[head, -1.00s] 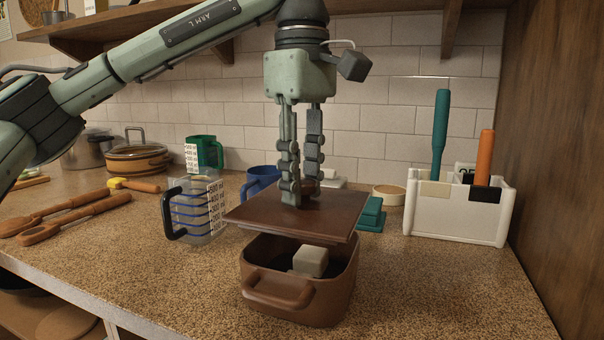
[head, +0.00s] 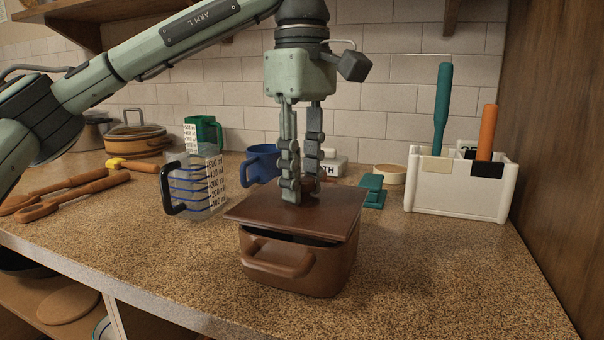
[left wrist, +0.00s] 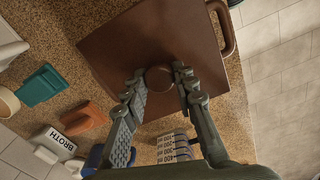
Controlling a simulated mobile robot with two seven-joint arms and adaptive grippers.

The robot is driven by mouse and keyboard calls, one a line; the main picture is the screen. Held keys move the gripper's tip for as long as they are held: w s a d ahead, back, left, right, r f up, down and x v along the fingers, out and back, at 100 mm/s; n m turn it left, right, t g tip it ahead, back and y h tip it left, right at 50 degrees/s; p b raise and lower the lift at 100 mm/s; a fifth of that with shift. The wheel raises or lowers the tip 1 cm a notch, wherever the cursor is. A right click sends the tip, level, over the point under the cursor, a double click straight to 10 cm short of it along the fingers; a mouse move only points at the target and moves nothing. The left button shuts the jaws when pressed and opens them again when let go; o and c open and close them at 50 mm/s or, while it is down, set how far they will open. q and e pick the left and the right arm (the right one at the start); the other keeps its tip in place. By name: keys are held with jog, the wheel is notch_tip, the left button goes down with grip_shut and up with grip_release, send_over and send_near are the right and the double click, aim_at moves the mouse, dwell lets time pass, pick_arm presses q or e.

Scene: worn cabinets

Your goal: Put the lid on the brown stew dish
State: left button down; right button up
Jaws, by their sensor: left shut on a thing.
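The brown stew dish (head: 300,275) stands on the counter with its front handle facing me; a handle also shows in the left wrist view (left wrist: 226,28). The flat, square brown lid (head: 330,208) lies over the dish's opening. A dark gap shows between the lid and the front rim, so it is not flush there; contact at the back is hidden. My left gripper (head: 302,196) points down and is shut on the lid's round knob (left wrist: 159,78), with a finger on either side. The lid (left wrist: 135,45) covers most of the dish in the left wrist view. My right gripper is not in view.
A clear measuring jug (head: 197,185) stands left of the dish, with a blue mug (head: 262,163) behind. A teal object (head: 372,190) and a white utensil holder (head: 455,190) are to the right. Wooden utensils (head: 70,192) lie far left. The counter right of the dish is clear.

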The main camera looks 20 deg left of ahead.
pick_arm(q)
jog(key=shift+p, duration=0.5)
dwell(0.3)
jog(key=shift+f+b, duration=0.55)
jog(key=shift+f, duration=0.3)
jog(key=c, duration=1.1)
grip_release()
jog(key=shift+c, duration=0.2)
jog(key=shift+r, duration=0.1)
